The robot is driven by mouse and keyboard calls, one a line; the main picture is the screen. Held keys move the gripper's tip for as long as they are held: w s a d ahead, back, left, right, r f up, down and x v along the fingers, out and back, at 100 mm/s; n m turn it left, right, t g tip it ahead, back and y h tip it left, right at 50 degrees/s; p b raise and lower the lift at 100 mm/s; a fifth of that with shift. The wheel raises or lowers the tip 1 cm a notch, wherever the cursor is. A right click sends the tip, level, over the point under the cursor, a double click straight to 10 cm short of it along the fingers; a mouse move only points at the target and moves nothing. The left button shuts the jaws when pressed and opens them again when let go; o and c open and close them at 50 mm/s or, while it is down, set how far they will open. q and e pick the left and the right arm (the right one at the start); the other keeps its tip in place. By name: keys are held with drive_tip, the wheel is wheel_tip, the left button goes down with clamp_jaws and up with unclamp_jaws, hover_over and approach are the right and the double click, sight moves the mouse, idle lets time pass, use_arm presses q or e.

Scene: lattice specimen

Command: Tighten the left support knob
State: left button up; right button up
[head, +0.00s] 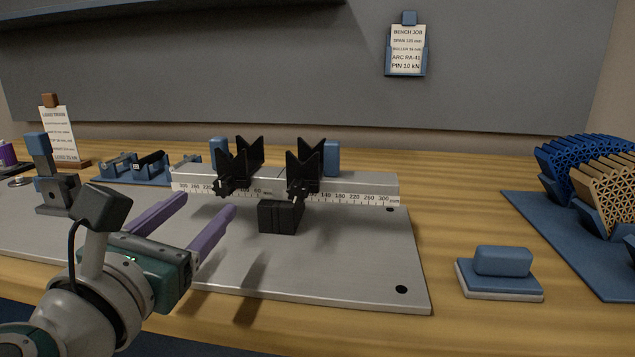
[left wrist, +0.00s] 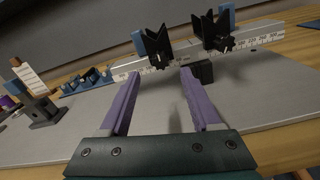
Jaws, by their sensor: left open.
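The left support (head: 243,160) is a black V-notched block on the ruled beam (head: 350,184). Its small black knob (head: 223,187) faces me at the front of the beam. The left support (left wrist: 154,44) and its knob (left wrist: 159,62) also show in the left wrist view. The matching right support (head: 306,162) has its own front knob (head: 297,190). My left gripper (head: 208,203) has purple fingers, open and empty, pointing at the left knob from in front. In the left wrist view the knob lies just beyond the gap between the fingertips (left wrist: 160,73). My right gripper is out of view.
A black block (head: 281,217) sits below the beam's middle on the grey base plate (head: 340,268). Blue blocks stand behind both supports. A blue tray (head: 150,178) with rollers lies left; a blue-topped pad (head: 501,265) and lattice specimens (head: 606,190) lie right.

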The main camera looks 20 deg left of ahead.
sight(220, 191)
use_arm(q)
drive_tip(key=x, duration=0.5)
drive_tip(key=shift+w, duration=0.35)
drive_tip(key=shift+c, duration=0.3)
clamp_jaws()
